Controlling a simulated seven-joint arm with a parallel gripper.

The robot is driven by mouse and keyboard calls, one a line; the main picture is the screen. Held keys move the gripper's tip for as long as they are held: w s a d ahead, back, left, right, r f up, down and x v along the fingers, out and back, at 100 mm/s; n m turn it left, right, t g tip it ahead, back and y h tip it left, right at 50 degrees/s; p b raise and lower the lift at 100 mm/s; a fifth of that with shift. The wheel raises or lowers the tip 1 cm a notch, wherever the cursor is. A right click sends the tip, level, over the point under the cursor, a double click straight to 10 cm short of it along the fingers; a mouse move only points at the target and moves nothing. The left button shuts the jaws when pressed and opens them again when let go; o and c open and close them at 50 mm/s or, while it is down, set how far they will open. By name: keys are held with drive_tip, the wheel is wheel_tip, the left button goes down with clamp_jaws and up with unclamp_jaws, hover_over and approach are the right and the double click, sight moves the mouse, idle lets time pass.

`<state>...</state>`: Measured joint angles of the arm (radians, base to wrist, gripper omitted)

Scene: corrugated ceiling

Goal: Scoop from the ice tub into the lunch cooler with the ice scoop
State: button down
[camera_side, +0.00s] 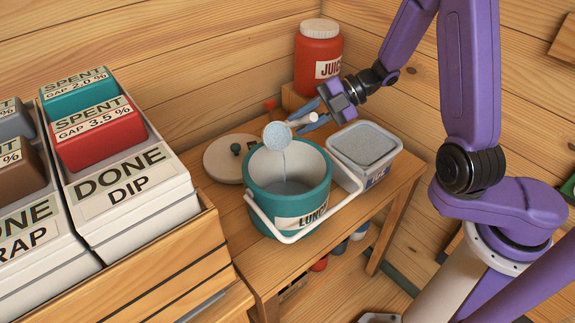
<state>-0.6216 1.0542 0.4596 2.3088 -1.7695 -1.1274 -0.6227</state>
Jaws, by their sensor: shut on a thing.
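My gripper (318,119) is shut on the white handle of the ice scoop (278,135), above the far rim of the lunch cooler. The scoop's round bowl is over the cooler's opening, and a thin pale stream falls from it into the cooler. The teal lunch cooler (262,207) stands open on the small wooden table, with pale grey material in its bottom. Its white bail handle hangs over the front. The ice tub (367,147), a clear-sided square tub filled with grey-white grains, stands just right of the cooler.
A round white lid with a teal knob (222,160) lies behind and left of the cooler. A red juice jar (318,60) stands on a wooden block at the back. A wooden crate with white bins (140,205) fills the left. Some bare table (345,200) shows at the front right.

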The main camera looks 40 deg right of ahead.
drive_tip(key=shift+s+a+f+n+t, duration=0.2)
drive_tip(key=shift+s+n+t, duration=0.3)
drive_tip(key=shift+s, duration=0.1)
drive_tip(key=shift+s+a+f+n+t, duration=0.15)
drive_tip(key=shift+s+f+n+t, duration=0.05)
drive_tip(key=shift+s+n+t, duration=0.35)
idle(1.5)
drive_tip(key=shift+s+a+f+n+t, duration=0.2)
drive_tip(key=shift+s+n+t, duration=0.1)
drive_tip(key=shift+s, duration=0.35)
drive_tip(key=shift+s+a+f+n+t, duration=0.15)
drive_tip(key=shift+s+n, duration=0.1)
drive_tip(key=shift+s, duration=0.4)
drive_tip(key=shift+s+a+f+n+t, duration=0.2)
drive_tip(key=shift+s+f+n+t, duration=0.6)
drive_tip(key=shift+n, duration=0.2)
idle(1.5)
drive_tip(key=shift+s+f+n+t+b, duration=0.3)
drive_tip(key=shift+s+f+n+t, duration=0.1)
drive_tip(key=shift+f+n+t, duration=0.2)
idle(1.0)
